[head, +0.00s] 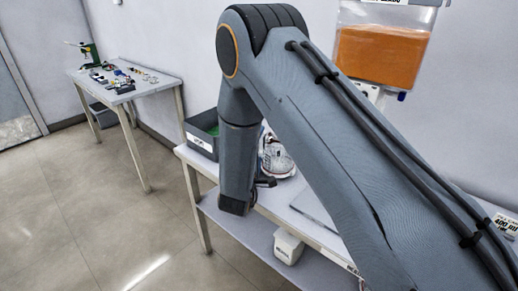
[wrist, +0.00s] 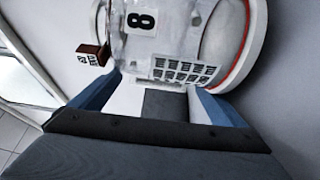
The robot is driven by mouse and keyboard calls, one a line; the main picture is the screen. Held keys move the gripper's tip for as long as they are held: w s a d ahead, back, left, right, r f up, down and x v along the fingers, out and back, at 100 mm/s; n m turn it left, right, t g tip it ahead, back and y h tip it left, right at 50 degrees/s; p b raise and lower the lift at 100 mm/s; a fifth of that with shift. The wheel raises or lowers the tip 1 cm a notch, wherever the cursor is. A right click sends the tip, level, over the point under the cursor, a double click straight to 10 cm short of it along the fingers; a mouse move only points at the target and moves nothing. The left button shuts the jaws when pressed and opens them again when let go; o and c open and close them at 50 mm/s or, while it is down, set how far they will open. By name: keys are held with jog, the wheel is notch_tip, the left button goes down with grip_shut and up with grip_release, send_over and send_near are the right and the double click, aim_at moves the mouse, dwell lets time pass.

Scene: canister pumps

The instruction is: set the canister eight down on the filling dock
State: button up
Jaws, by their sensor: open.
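Canister eight (wrist: 178,42) is a clear vessel with a black "8" label and a printed label, close in front of my gripper in the wrist view. A pale rounded part with a red-edged white rim lies on its right. My gripper (wrist: 154,88) is open, its two blue-grey fingers pointing at the canister's lower part; I cannot tell whether they touch it. In the head view a clear and white vessel (head: 277,157) stands on the bench beside my wrist, partly hidden by my arm. I cannot pick out the filling dock for sure.
A tank of orange contents (head: 380,55) stands behind my arm. A grey bin (head: 203,136) sits at the bench's left end. A white container (head: 288,246) is on the lower shelf. A small brown tagged block (wrist: 93,54) is left of the canister. Open floor lies left.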

jog(key=shift+r, duration=0.15)
jog(key=b+v, duration=0.1)
jog(key=v, duration=1.1)
